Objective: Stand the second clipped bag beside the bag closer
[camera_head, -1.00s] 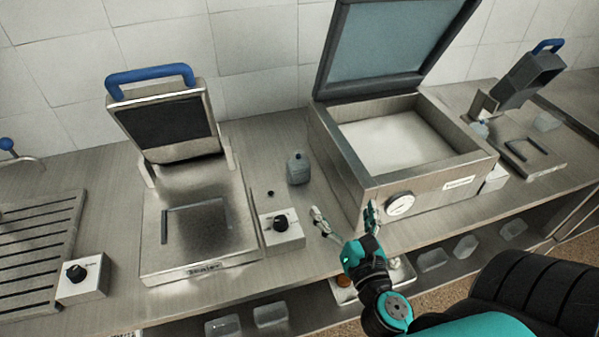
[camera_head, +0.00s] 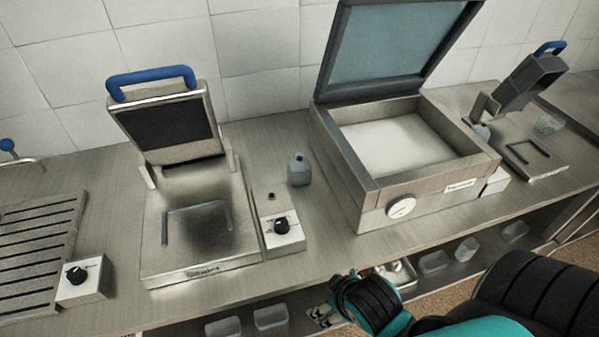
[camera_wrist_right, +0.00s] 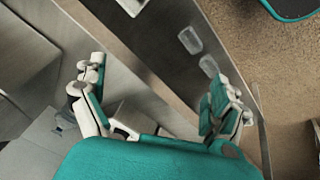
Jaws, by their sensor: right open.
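My right gripper (camera_head: 320,314) is low in front of the counter's front edge. In the right wrist view its two fingers (camera_wrist_right: 157,85) are spread apart with nothing between them. I cannot make out a clipped bag for sure. A metal tray (camera_head: 408,286) under the counter holds small things, partly hidden by my right arm. I cannot tell for sure which device is the bag closer; a press-like machine (camera_head: 155,245) with a raised, blue-handled lid stands left of centre. My left gripper is not in view.
A grey bottle-like container (camera_head: 299,170) stands beside a knob box (camera_head: 282,229). A large open-lidded chamber machine (camera_head: 440,206) stands right of it. Clear tubs (camera_head: 434,262) sit on the lower shelf. The counter (camera_head: 325,238) is bare between the knob box and the chamber machine.

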